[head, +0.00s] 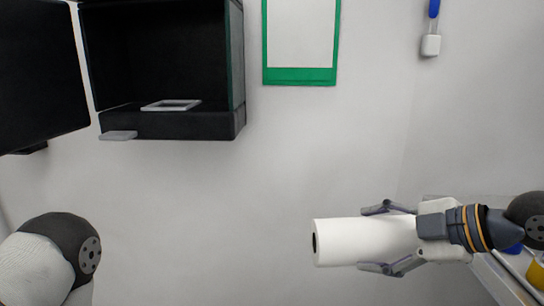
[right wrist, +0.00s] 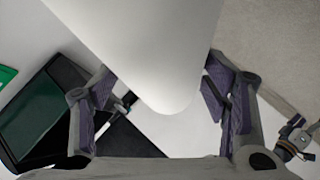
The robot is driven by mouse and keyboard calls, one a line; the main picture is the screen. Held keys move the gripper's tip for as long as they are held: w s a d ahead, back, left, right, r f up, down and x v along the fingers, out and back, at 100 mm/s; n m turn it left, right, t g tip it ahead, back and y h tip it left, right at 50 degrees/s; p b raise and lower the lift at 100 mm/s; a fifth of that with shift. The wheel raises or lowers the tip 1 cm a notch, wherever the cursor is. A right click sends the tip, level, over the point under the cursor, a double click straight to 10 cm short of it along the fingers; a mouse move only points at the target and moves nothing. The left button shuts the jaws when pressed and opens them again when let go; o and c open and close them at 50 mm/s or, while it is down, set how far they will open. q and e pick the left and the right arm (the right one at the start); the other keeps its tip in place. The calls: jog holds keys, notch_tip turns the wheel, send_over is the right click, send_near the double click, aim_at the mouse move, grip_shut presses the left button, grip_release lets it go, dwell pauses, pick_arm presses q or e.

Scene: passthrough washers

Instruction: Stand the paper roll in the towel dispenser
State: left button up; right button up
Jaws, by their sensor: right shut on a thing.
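The white paper roll (head: 355,241) lies level in my right gripper (head: 385,239), with its dark core end facing left in the head view. The gripper's two fingers are shut on the roll from both sides. In the right wrist view, the roll (right wrist: 155,45) fills the top middle between the fingers (right wrist: 165,98). The black towel dispenser (head: 172,124) hangs on the wall at upper left with its door (head: 40,75) open to the left. A light square frame (head: 171,105) lies on its floor; its inside otherwise looks empty. My left gripper is out of view; only part of that arm shows.
A green-edged board (head: 300,76) hangs right of the dispenser. A blue-handled white brush-like item (head: 431,44) hangs at upper right. A surface with a yellow item (head: 537,273) lies at lower right. The wall area between roll and dispenser is clear.

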jog(key=s+f+n, duration=0.1)
jog(key=s+f, duration=0.7)
jog(key=s, duration=0.1)
jog(key=shift+f+n+g+y, duration=0.15)
jog(key=shift+n+g+y, duration=0.15)
jog(key=shift+g+y, duration=0.1)
jog(key=shift+s, duration=0.1)
